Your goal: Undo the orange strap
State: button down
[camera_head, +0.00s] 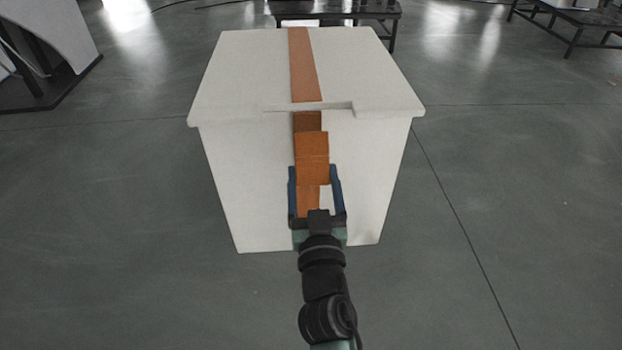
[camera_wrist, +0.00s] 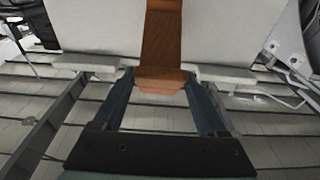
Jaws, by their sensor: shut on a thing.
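A white box (camera_head: 240,180) with an overhanging lid (camera_head: 240,75) stands on the floor. The orange strap (camera_head: 305,65) runs across the lid, passes a notch in its front rim and hangs down the front face. A thicker orange end piece (camera_head: 312,145) lies on the front face below the rim. My gripper (camera_head: 313,170) is at this front face, its blue fingers on either side of the end piece and shut on it. In the wrist view the orange strap (camera_wrist: 161,35) comes to the fingertips of my gripper (camera_wrist: 160,78).
A dark low table (camera_head: 340,15) stands behind the box and another (camera_head: 575,22) at the far right. A white and black structure (camera_head: 45,50) is at the far left. The grey floor on both sides of the box is clear.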

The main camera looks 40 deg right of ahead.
jog(key=shift+w+f, duration=0.1)
jog(key=shift+f, duration=0.3)
grip_release()
jog(key=shift+w+d, duration=0.1)
jog(key=b+v, duration=0.3)
jog(key=v, duration=1)
jog(key=shift+b, duration=0.35)
jog(key=shift+r, duration=0.1)
